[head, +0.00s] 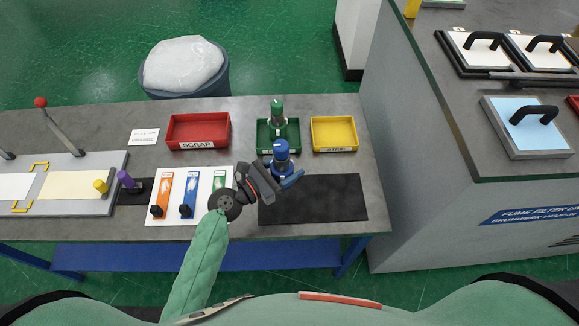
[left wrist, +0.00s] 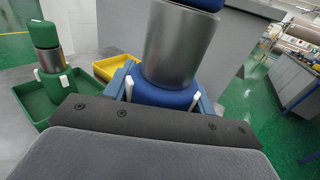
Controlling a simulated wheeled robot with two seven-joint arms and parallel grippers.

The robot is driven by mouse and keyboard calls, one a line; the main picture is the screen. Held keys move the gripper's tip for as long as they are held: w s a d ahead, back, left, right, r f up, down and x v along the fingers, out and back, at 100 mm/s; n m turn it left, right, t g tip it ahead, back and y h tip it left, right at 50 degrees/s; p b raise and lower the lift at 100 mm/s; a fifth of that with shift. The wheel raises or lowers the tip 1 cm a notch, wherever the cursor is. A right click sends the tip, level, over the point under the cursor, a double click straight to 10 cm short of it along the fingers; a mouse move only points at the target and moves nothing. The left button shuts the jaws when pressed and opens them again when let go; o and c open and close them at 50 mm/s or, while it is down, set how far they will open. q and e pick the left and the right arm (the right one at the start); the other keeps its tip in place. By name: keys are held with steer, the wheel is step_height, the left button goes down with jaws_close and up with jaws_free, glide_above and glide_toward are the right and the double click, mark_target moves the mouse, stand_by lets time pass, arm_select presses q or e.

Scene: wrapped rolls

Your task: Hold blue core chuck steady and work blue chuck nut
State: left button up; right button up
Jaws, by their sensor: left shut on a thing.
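The blue core chuck (head: 281,162) stands upright at the back edge of the black mat, with a silver metal middle. In the left wrist view the silver body of the chuck (left wrist: 178,48) rises close in front, above a round blue base. The blue chuck nut (head: 281,148) appears to be the blue top part; its upper end is cut off in the left wrist view. My left gripper (head: 272,179) is at the lower part of the chuck and shut on it. The fingertip contact is mostly hidden. My right gripper is not in view.
A green tray (head: 263,137) with a green chuck (head: 277,112) stands just behind. A red scrap bin (head: 198,143) and yellow bin (head: 354,134) flank it. A panel with orange, blue and green strips (head: 206,191) lies left. The black mat (head: 325,200) is clear at right.

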mark_target(287, 173)
arm_select(q)
steer(key=shift+f+b, duration=0.35)
steer(key=shift+f, duration=0.15)
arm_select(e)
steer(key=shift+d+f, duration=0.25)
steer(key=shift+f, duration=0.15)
arm_select(q)
steer(key=shift+f+b, duration=0.7)
steer(key=shift+f, duration=0.3)
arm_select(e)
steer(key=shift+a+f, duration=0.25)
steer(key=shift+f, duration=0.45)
arm_select(q)
steer(key=shift+f+b, duration=0.35)
steer(key=shift+f, duration=0.1)
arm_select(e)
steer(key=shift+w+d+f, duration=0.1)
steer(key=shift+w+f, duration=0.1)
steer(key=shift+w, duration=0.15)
arm_select(q)
steer(key=shift+f, duration=0.1)
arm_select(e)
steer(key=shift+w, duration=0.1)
arm_select(q)
steer(key=shift+f, duration=0.3)
steer(key=shift+f+b, duration=0.1)
steer(key=shift+b, duration=0.2)
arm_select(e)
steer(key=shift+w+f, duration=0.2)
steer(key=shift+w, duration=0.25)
